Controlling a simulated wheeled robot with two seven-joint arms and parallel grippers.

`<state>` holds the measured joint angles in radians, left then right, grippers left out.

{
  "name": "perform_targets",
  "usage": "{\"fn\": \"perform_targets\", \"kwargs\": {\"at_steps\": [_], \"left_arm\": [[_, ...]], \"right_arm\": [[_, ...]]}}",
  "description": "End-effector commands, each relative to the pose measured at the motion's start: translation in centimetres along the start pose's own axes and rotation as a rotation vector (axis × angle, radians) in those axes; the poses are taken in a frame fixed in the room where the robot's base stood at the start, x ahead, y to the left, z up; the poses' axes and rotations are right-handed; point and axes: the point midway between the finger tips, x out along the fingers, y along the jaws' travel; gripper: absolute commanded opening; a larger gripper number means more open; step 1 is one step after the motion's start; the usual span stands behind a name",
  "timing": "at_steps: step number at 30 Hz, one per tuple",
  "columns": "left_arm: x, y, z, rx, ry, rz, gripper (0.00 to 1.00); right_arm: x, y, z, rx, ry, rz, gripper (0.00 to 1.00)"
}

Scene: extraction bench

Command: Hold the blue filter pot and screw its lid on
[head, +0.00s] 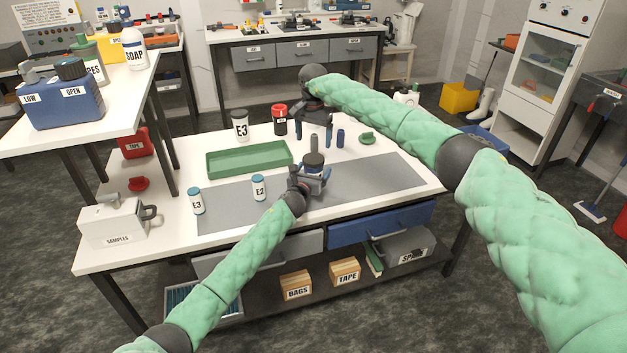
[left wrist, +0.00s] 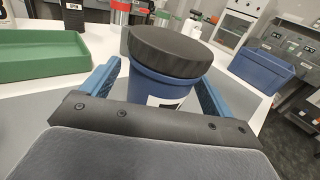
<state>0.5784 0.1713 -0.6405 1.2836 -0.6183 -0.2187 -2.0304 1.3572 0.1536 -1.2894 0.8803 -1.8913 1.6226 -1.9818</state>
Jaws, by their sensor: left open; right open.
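The blue filter pot (left wrist: 160,90) stands upright on the grey mat, with a pale label on its side. Its dark lid (left wrist: 172,50) sits on top; I cannot tell how tightly it is seated. In the head view the lid (head: 314,158) shows above my left gripper (head: 311,177). That gripper is open, its blue fingers on both sides of the pot in the left wrist view (left wrist: 160,92). My right gripper (head: 314,139) is open, pointing down behind and above the pot, apart from the lid. A grey upright shape shows between its fingers and the lid.
A green tray (head: 250,172) lies left of the pot. White jars E2 (head: 258,188) and E3 (head: 196,201) stand on the mat's left part. A larger E3 container (head: 240,126) and a red-and-black one (head: 279,120) stand behind. The mat's right part (head: 385,178) is clear.

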Motion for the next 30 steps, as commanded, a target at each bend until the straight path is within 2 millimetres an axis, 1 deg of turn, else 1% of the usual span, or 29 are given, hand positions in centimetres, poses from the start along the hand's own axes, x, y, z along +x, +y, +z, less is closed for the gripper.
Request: {"fn": "perform_targets", "kwargs": {"at_steps": [4,12,14,15,17,21,23,24,25,26,28,30], "left_arm": [[0.57,0.05,-0.09,0.000,0.001,0.000,0.87],[0.63,0.03,-0.06,0.000,0.000,0.000,0.87],[0.63,0.03,-0.07,0.000,0.000,0.000,0.77],[0.63,0.03,-0.07,0.000,0.000,0.000,0.69],[0.62,0.02,-0.06,0.000,0.000,0.000,0.57],[0.62,0.02,-0.07,0.000,0.000,0.000,0.30],[0.62,0.02,-0.06,0.000,0.000,0.000,0.20],[0.62,0.02,-0.05,0.000,0.000,0.000,0.10],[0.62,0.01,-0.04,0.000,0.000,0.000,0.04],[0.62,0.02,-0.03,0.000,0.000,0.000,0.00],[0.63,0.01,-0.01,0.000,0.000,0.000,0.00],[0.63,0.01,-0.03,0.000,0.000,0.000,0.00]], "right_arm": [[0.04,-0.01,0.02,0.000,0.000,0.000,0.85],[0.02,0.00,0.01,0.000,0.000,0.000,0.85],[0.02,0.00,0.02,0.000,0.000,0.000,0.85],[0.03,0.00,0.02,0.000,0.000,0.000,0.85],[0.03,0.00,0.02,0.000,0.000,0.000,0.85],[0.02,-0.01,0.02,0.000,0.000,0.000,0.85],[0.02,-0.01,0.02,0.000,0.000,0.000,0.85],[0.00,-0.01,0.01,0.000,0.000,0.000,0.85],[-0.07,-0.01,0.00,0.000,0.001,-0.001,0.85],[-0.20,-0.03,-0.04,0.000,0.002,-0.001,0.85],[-0.57,0.06,-0.25,-0.001,0.011,0.004,0.85],[-0.38,0.14,-0.23,0.026,0.013,0.011,0.85]]}}
